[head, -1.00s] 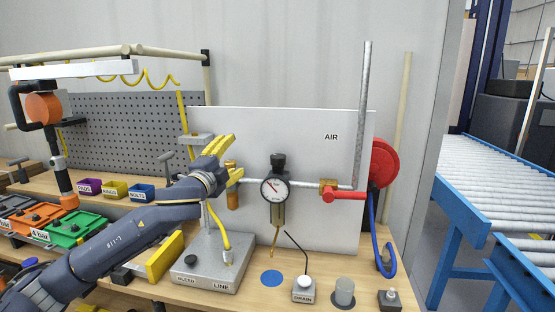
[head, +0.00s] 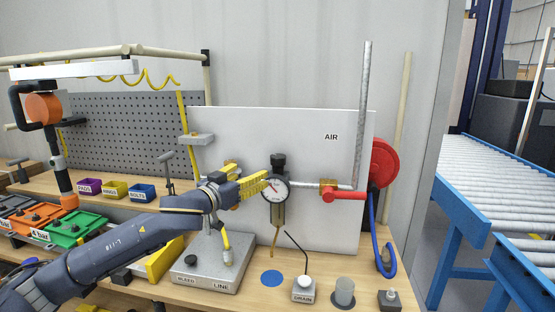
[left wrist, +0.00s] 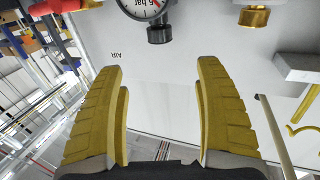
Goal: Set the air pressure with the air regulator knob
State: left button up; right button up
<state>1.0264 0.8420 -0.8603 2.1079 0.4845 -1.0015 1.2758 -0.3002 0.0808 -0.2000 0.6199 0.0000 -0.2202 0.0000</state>
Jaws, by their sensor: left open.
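The black air regulator knob (head: 278,159) sits on top of the regulator, above the round white pressure gauge (head: 275,188), on the white AIR panel (head: 310,135). My left gripper (head: 259,183) has its yellow fingers beside the gauge's left edge, lower than the knob. In the left wrist view, the picture is inverted; the knob (left wrist: 160,35) shows beyond the open, empty fingers (left wrist: 160,68), roughly centred between their tips and apart from them. The gauge (left wrist: 143,6) is cut by the top edge there. My right gripper is in neither view.
A red-handled valve (head: 343,194) and a vertical grey pipe (head: 361,120) are right of the gauge. A red hose reel (head: 384,162) is farther right.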

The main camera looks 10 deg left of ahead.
aim_at(274, 160)
pick_arm(q)
jog(key=x, duration=1.6)
jog(key=shift+w+d, duration=0.1)
jog(key=shift+w, duration=0.3)
jog(key=shift+c, duration=0.5)
jog(key=c, duration=1.1)
